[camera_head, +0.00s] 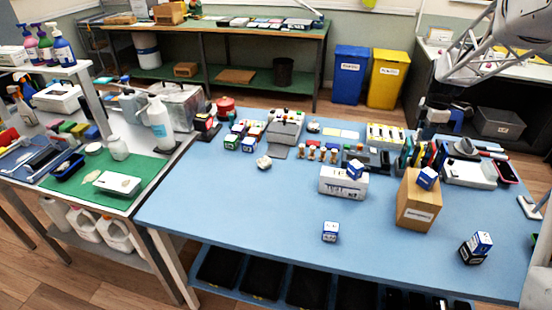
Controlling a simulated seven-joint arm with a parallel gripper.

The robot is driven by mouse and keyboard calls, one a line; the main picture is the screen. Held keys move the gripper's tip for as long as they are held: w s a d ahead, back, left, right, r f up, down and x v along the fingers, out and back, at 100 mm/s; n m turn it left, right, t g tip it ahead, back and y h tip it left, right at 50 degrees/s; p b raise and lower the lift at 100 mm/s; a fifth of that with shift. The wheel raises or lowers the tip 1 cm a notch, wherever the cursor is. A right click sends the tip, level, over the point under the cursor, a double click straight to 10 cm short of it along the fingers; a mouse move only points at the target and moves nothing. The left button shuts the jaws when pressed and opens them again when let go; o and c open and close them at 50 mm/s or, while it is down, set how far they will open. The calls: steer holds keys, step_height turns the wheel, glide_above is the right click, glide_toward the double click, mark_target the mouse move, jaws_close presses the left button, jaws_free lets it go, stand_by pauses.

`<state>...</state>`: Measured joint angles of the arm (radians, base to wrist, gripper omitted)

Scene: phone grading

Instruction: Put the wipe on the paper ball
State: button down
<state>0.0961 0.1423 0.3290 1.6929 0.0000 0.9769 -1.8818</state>
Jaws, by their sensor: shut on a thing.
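A crumpled white paper ball (264,162) lies on the blue table, left of the middle, with bare table in front of it. My gripper (432,116) is at the right, beyond the tool holder and above the far right part of the table. It is small and dark in this view. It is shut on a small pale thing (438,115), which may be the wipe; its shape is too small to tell. My gripper is well to the right of the paper ball and apart from it.
A white box (343,183) and a cardboard box (418,200) each carry a small blue-and-white box. Another blue-and-white box (330,231) stands near the front. Small bottles (322,153) and a grey device (285,131) stand behind the ball. The table's front left is clear.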

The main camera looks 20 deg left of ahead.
steer(key=s+a+n, duration=0.2)
steer(key=s+a, duration=0.3)
steer(key=a, duration=1)
steer(key=s+a+n, duration=0.2)
steer(key=s+a, duration=0.3)
steer(key=a, duration=1)
steer(key=s+a+n, duration=0.3)
steer(key=s+a, duration=0.3)
steer(key=a, duration=0.9)
step_height(320, 180, down, 11)
steer(key=shift+w+d, duration=0.15)
steer(key=shift+w, duration=0.1)
steer(key=shift+w+f, duration=0.1)
glide_above(264, 158)
steer(key=shift+f, duration=0.7)
steer(key=shift+f, duration=1.8)
